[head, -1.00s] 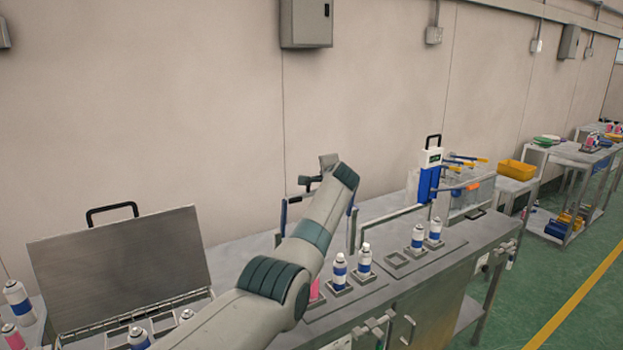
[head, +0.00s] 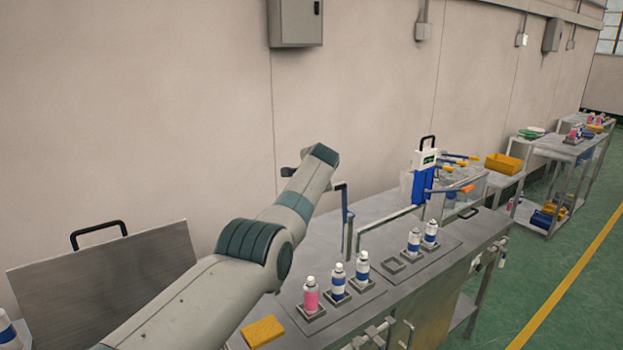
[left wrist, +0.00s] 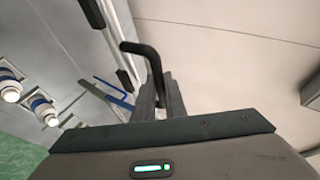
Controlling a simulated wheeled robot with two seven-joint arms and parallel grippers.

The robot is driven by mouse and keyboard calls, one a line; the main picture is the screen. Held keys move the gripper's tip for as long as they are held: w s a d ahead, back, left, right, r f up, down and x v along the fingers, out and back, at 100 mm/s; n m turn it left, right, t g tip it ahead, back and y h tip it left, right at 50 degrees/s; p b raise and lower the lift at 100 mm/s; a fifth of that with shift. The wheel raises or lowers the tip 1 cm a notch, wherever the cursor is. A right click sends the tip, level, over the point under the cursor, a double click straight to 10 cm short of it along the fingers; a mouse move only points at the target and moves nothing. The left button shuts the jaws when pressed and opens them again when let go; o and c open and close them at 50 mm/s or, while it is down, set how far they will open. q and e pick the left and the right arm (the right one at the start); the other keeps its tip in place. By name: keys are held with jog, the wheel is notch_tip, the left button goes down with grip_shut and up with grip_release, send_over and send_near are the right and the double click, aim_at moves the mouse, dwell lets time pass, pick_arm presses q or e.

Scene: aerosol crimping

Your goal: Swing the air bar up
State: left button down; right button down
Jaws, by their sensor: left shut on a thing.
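A dark bent handle (left wrist: 150,62) rises between the fingers of my left gripper (left wrist: 158,88) in the left wrist view, and the gripper is shut on it. In the head view my left wrist hides the fingers. Just right of the wrist, a blue upright (head: 347,212) with a dark top stands above the bench. I cannot tell which of these parts belong to the air bar, or its exact angle. My right gripper is in neither view.
On the bench (head: 400,297) stand a pink can (head: 310,294) and several blue-and-white cans (head: 362,266) in square holders. A yellow block (head: 263,331) lies near the front edge. A blue-and-white device (head: 423,180) stands behind. A raised metal lid (head: 110,270) is at left.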

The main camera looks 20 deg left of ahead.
pick_arm(q)
jog(key=c, duration=1.9)
grip_release()
jog(key=shift+a, duration=0.15)
jog(key=shift+o, duration=0.4)
jog(key=shift+w+a+f, duration=0.15)
jog(key=shift+s+d+r, duration=0.2)
jog(key=shift+d+r, duration=0.05)
jog(key=shift+b+v, duration=0.55)
jog(key=shift+v, duration=0.6)
jog(key=b+v, duration=0.6)
jog(key=v, duration=0.8)
jog(key=shift+s, duration=0.2)
jog(key=shift+a, duration=0.1)
